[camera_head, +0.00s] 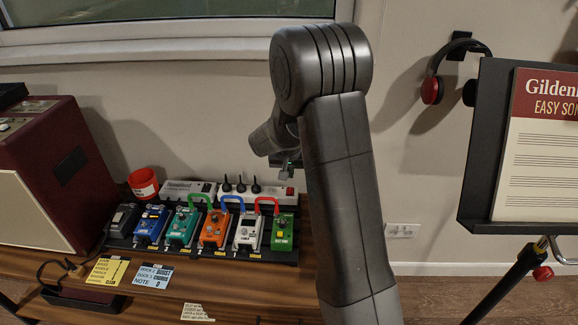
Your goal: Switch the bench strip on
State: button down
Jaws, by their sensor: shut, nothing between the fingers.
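The bench strip (265,191) is a white power strip at the back of the bench, behind the pedal row. Several black plugs stand in it. A small red switch (290,192) shows at its right end; I cannot tell its position. My gripper (288,170) is shut and empty, just above the right end of the strip. It is small in view and partly hidden by my arm, which fills the middle of the picture. I cannot tell whether its tips touch the strip.
A black pedalboard (195,252) with several coloured pedals stands in front of the strip. A red cup (143,184) and a dark red amplifier (50,165) stand to the left. Notes (150,276) lie at the front. A music stand (487,140) is at the right.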

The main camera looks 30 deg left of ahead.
aim_at(290, 192)
jog(key=x, duration=0.6)
jog(key=shift+s+d+f+b, duration=0.15)
jog(key=shift+s+f+b, duration=0.1)
jog(key=shift+b, duration=0.1)
jog(key=shift+r+p, duration=0.2)
jog(key=shift+p, duration=0.15)
jog(key=shift+w+p, duration=0.15)
jog(key=shift+p, duration=0.9)
jog(key=shift+f+g, duration=0.3)
jog(key=shift+f, duration=0.05)
jog(key=shift+b, duration=0.3)
jog(key=shift+s+d+f+b, duration=0.2)
jog(key=shift+s+d+b, duration=0.25)
jog(key=shift+s, duration=0.3)
jog(key=shift+r, duration=0.1)
